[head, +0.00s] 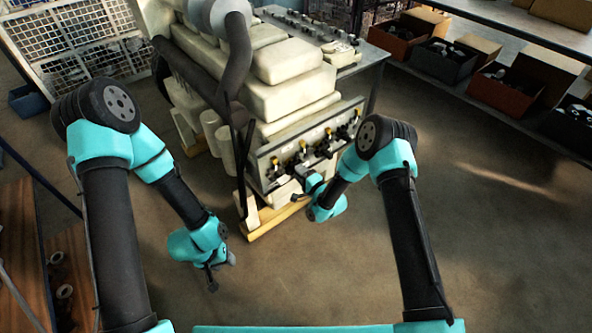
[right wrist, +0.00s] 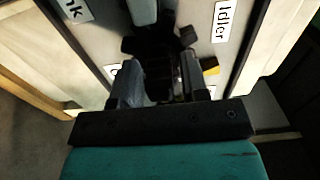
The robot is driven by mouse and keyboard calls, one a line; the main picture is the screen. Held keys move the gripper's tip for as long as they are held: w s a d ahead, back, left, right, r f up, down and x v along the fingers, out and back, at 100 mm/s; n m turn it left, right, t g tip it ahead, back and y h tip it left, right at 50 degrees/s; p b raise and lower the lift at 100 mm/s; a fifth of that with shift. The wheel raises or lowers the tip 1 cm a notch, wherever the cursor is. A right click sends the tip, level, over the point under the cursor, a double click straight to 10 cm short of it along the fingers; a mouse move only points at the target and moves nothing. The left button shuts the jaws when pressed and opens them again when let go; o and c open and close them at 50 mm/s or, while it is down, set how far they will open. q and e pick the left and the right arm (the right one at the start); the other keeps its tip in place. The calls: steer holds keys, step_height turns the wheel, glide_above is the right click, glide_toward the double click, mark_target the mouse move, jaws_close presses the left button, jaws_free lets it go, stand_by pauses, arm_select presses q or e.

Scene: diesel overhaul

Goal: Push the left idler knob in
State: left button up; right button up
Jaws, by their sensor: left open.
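The pale engine unit's grey front panel (head: 263,164) carries a row of several dark knobs and yellow-topped parts; which is the left idler knob cannot be told in the head view. My right gripper (head: 297,198) is in front of the panel's lower left part. In the right wrist view its fingers (right wrist: 160,82) stand apart, with a dark knob-like part (right wrist: 158,45) at and between their tips. Contact cannot be told. A white label reading "Idler" (right wrist: 222,20) is just right of it. My left gripper (head: 212,284) is open and empty, low above the floor, well away from the panel.
A black exhaust-like pipe (head: 236,55) rises at the unit's left. A shelf with several parts bins (head: 445,60) stands at the right. A wooden bench (head: 22,225) is at the left. The floor (head: 480,220) on the right is clear.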

jaws_close()
steer(key=shift+a, duration=0.1)
steer(key=shift+x, duration=1.1)
steer(key=o, duration=0.8)
jaws_free()
steer(key=v, duration=0.7)
